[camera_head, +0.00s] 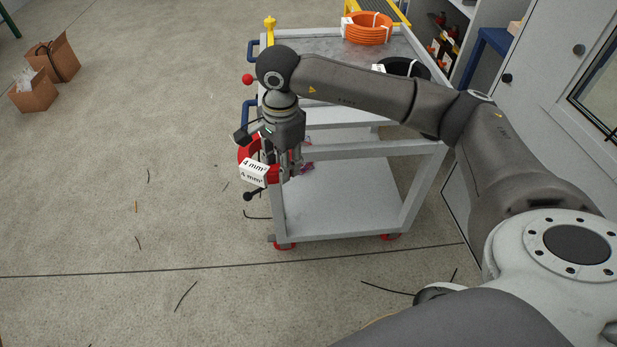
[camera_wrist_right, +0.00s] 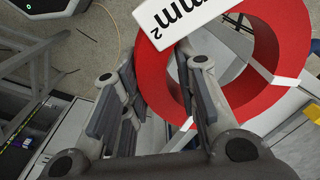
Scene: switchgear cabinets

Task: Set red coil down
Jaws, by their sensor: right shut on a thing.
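The red coil (camera_head: 247,152) with a white "4 mm" label (camera_head: 254,172) hangs at the cart's left side in the head view, partly hidden by my right gripper (camera_head: 284,165). In the wrist view the red coil (camera_wrist_right: 281,98) looms large, with white bands around it. My right gripper (camera_wrist_right: 160,95) is shut on the coil's ring wall, one finger across the ring's opening and the other outside it. The coil is off the floor, in front of the cart's left edge. My left gripper is not in view.
A grey cart (camera_head: 335,205) with red wheels has a bare lower shelf. An orange coil (camera_head: 367,28) sits on its top, and a black coil (camera_head: 420,69) is partly behind my arm. Cardboard boxes (camera_head: 36,92) stand far left. Open floor with wire scraps lies left.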

